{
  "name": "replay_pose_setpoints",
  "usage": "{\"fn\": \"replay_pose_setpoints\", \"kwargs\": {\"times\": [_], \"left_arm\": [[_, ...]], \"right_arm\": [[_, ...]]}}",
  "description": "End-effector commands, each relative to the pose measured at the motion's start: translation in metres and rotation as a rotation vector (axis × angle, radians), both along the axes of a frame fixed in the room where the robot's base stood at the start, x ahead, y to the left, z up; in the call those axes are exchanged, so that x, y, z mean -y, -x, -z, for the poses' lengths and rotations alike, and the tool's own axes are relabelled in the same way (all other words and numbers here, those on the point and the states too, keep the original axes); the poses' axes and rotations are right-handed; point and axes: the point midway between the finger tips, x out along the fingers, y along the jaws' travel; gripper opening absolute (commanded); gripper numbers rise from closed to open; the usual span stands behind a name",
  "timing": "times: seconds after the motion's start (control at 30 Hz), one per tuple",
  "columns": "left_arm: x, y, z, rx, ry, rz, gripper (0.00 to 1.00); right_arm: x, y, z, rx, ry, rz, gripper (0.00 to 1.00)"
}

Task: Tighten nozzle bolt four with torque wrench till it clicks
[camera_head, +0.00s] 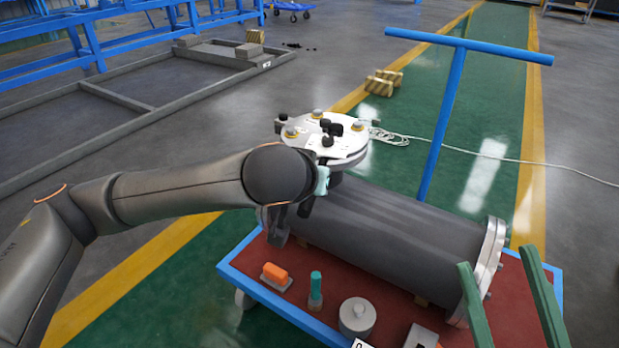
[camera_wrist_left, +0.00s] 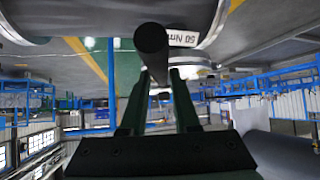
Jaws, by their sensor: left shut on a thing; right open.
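A grey cylindrical shell (camera_head: 385,235) lies on the cart, with a pale flange (camera_head: 490,258) at its right end. A white nozzle flange (camera_head: 345,150) with several bolts stands above its far left end. My left gripper (camera_head: 322,182) is at the nozzle's near side, mostly hidden by its own arm. In the left wrist view its green fingers (camera_wrist_left: 160,95) are shut on a dark bar, likely the torque wrench (camera_wrist_left: 151,40), seen end-on. Whether the wrench sits on a bolt is hidden. My right gripper (camera_head: 508,295) is open and empty near the right flange.
The cart's red top (camera_head: 325,285) holds an orange-topped block (camera_head: 275,275), a teal-topped peg (camera_head: 315,290) and a round grey weight (camera_head: 357,316). A blue T-shaped handle (camera_head: 440,130) rises behind. A white cable (camera_head: 480,153) lies on the floor.

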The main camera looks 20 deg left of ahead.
Motion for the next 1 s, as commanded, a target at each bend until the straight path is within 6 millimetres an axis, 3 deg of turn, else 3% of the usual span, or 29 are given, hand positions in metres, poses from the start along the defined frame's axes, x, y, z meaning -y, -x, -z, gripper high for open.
{"fn": "replay_pose_setpoints", "kwargs": {"times": [0.47, 1.0], "left_arm": [[0.001, 0.0, -0.005, 0.003, 0.001, 0.0, 0.0], [0.0, -0.001, -0.038, 0.01, 0.003, -0.001, 0.0]], "right_arm": [[0.0, 0.0, -0.002, -0.001, 0.0, 0.0, 0.61], [0.001, 0.0, -0.018, -0.001, -0.004, 0.003, 0.61]]}}
